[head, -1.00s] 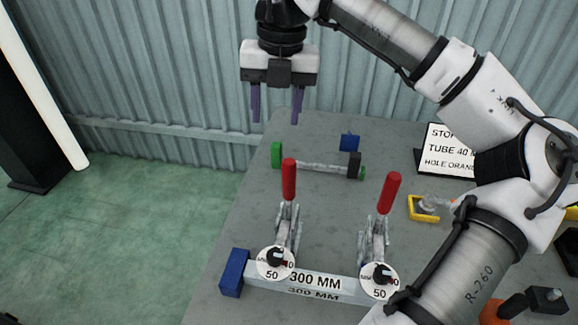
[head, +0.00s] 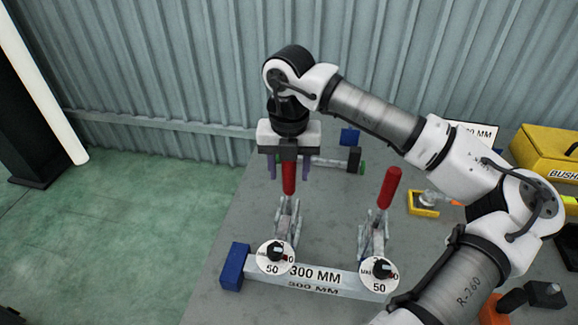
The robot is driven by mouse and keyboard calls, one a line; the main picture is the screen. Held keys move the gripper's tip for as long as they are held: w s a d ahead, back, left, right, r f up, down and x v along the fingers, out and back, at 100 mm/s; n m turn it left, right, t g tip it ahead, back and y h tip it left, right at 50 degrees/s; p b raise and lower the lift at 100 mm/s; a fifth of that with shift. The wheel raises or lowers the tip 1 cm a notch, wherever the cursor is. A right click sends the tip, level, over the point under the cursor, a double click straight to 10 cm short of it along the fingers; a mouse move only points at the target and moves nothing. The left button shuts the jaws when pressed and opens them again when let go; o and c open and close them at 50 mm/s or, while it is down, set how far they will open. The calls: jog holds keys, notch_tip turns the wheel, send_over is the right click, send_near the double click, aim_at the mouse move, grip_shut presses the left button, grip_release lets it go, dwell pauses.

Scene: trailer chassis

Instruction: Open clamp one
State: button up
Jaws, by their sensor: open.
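Two toggle clamps with upright red handles stand behind a grey bar marked 300 MM (head: 316,275). The left clamp's red handle (head: 289,180) rises between the purple fingers of my gripper (head: 289,177). My gripper points down and is open around or just behind the top of that handle; I cannot tell the exact depth, nor whether they touch. The right clamp's red handle (head: 390,187) stands free. Which clamp is number one is not readable. Round white dials marked 50 sit in front of the left clamp (head: 276,257) and the right clamp (head: 380,274).
A blue block (head: 232,268) sits at the bar's left end. A grey rod (head: 330,163) lies behind the clamps, partly hidden by my gripper. A yellow frame (head: 423,204) and a yellow box (head: 548,153) are to the right. A corrugated wall stands behind.

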jog(key=shift+f, duration=0.4)
jog(key=shift+c, duration=0.3)
grip_shut()
